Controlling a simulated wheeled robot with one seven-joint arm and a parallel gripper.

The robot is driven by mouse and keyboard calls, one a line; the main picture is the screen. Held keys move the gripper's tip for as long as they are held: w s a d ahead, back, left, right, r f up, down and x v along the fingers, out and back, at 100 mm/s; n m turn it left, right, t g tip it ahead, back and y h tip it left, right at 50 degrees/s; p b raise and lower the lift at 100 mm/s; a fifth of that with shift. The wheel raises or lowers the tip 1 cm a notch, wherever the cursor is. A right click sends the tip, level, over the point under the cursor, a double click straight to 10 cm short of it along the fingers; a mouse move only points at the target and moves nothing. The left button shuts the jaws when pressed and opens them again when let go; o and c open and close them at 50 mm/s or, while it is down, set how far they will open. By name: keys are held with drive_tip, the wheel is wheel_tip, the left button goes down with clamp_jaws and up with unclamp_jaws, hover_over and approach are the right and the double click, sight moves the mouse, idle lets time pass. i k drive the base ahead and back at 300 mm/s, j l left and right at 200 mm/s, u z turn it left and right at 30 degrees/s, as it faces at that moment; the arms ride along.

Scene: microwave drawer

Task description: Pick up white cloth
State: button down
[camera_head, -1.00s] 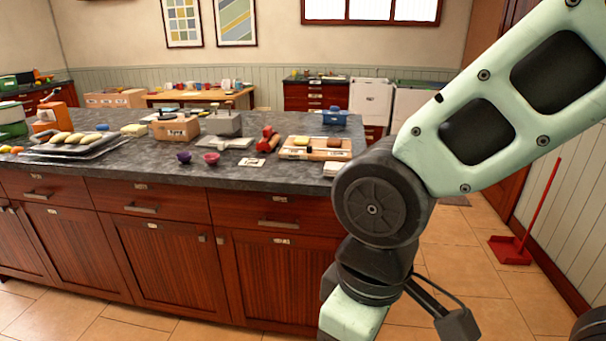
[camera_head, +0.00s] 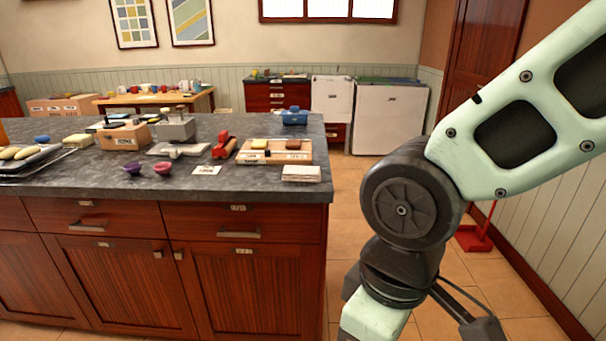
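A folded white cloth (camera_head: 302,173) lies as a small flat stack on the dark stone countertop, near its front right corner. Its front edge shows layered folds. My arm hangs at the right side of the view, to the right of the counter and apart from the cloth. The arm runs down out of the bottom of the picture. My gripper's fingertips do not show, so I cannot see whether they hold anything.
The counter (camera_head: 100,190) has wooden drawers and doors below. Behind the cloth is a wooden board (camera_head: 275,158) with blocks; left are a white card (camera_head: 207,170), a red tool (camera_head: 224,145) and bowls (camera_head: 163,168). Tiled floor is open right of the counter. A red dustpan (camera_head: 473,238) stands by the wall.

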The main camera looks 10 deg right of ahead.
sight(290, 173)
drive_tip(key=i+l+u, duration=0.1)
drive_tip(key=l, duration=0.25)
drive_tip(key=i+l+u, duration=0.1)
drive_tip(key=i+l, duration=0.15)
drive_tip(key=i+l+u, duration=0.15)
drive_tip(key=l, duration=0.35)
drive_tip(key=i+l+u, duration=0.1)
drive_tip(key=l, duration=0.3)
drive_tip(key=i+l+u, duration=0.1)
drive_tip(key=l, duration=0.3)
drive_tip(key=i+l+u, duration=0.1)
drive_tip(key=i+l, duration=0.15)
drive_tip(key=l, duration=0.2)
drive_tip(key=i+l+u, duration=0.1)
drive_tip(key=l, duration=0.3)
